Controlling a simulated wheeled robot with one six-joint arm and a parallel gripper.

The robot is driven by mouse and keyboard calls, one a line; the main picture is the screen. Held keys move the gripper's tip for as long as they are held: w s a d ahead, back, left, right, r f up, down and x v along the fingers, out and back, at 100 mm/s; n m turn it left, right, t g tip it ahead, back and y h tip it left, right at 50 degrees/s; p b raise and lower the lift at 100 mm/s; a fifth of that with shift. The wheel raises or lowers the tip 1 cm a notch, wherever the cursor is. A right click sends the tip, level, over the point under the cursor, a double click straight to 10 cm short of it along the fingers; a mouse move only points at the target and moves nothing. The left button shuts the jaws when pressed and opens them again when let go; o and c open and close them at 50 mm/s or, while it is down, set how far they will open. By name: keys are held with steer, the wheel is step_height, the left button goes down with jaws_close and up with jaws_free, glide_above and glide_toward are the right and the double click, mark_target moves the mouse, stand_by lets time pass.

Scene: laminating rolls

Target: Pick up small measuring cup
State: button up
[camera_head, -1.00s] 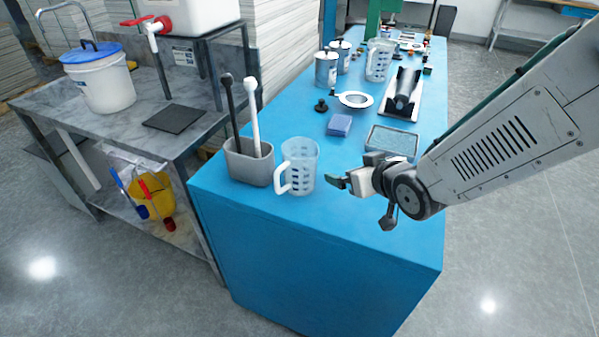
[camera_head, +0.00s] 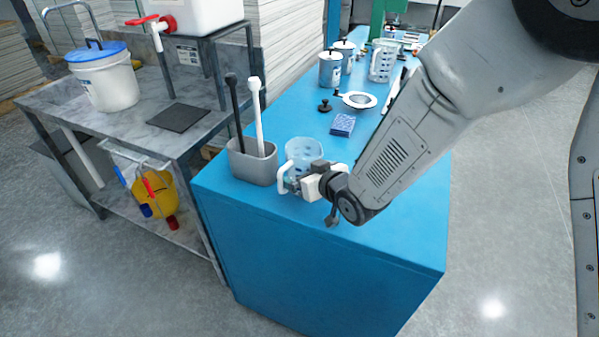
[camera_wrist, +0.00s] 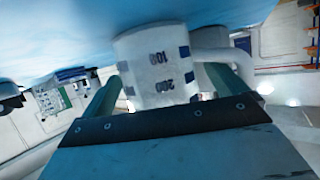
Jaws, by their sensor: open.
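The small measuring cup (camera_head: 303,152) is clear and stands upright at the near left of the blue table, its white handle on the left in the head view. In the wrist view the measuring cup (camera_wrist: 158,62) shows volume marks between the two fingers, with its handle to the right. My gripper (camera_head: 290,186) is open at the cup's front, and its jaws lie on either side of the cup in the wrist view. My gripper (camera_wrist: 168,90) partly hides the cup. I cannot tell whether either finger touches it.
A grey holder (camera_head: 252,163) with a black and a white tool stands close left of the cup. A blue sponge (camera_head: 343,125) lies behind it. A larger measuring jug (camera_head: 381,61) and metal cans (camera_head: 331,70) stand farther back. The table front is clear.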

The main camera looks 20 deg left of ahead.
steer(key=c, duration=1.1)
